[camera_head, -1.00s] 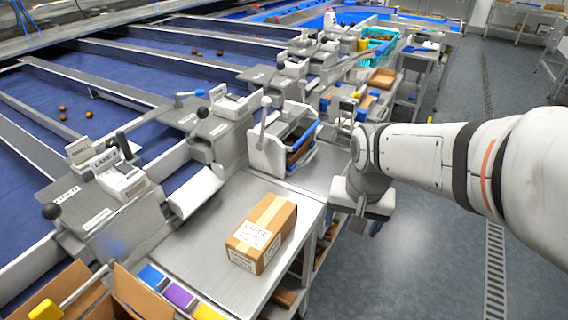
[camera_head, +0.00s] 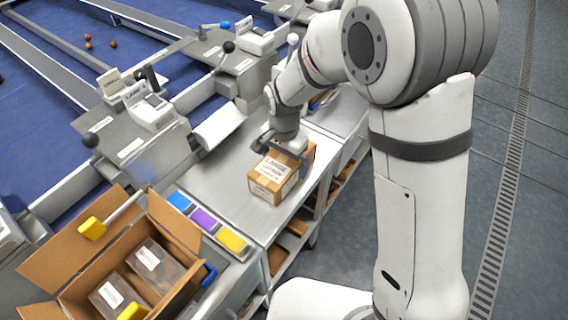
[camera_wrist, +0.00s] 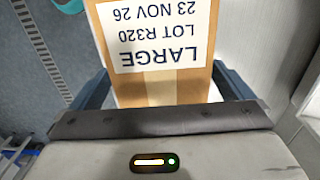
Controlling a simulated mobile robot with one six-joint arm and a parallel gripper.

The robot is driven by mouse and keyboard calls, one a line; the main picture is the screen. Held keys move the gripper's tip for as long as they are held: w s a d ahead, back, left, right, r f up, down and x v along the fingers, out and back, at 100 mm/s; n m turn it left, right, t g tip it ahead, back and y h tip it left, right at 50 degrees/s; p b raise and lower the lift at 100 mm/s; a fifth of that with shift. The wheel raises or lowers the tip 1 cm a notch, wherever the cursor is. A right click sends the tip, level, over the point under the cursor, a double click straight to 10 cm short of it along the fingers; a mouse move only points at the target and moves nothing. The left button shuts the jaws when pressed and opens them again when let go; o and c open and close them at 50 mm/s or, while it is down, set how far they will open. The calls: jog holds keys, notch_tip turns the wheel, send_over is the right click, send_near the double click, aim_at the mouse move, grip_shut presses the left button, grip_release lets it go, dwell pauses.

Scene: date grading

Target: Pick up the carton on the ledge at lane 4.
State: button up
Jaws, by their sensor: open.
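A brown cardboard carton (camera_head: 273,178) with a white label sits on the metal ledge (camera_head: 222,171) beside the lane machine. In the wrist view the carton (camera_wrist: 160,88) shows upside-down text reading LARGE, LOT R320, 23 NOV 26. My gripper (camera_head: 284,148) is directly over the carton, pointing down. Its two fingers stand open on either side of the carton in the wrist view (camera_wrist: 165,92). Whether the fingers touch the carton's sides I cannot tell. The carton's far part is hidden by my gripper in the head view.
An open cardboard box (camera_head: 78,262) with clear packs stands at the front left. Blue, purple and yellow blocks (camera_head: 204,219) lie between it and the carton. The lane machine (camera_head: 140,125) borders the ledge on the left. Open floor (camera_head: 510,215) lies to the right.

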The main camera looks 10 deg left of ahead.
jog(key=shift+a+f, duration=0.1)
jog(key=shift+f, duration=1.4)
jog(key=shift+c, duration=0.2)
jog(key=c, duration=1.3)
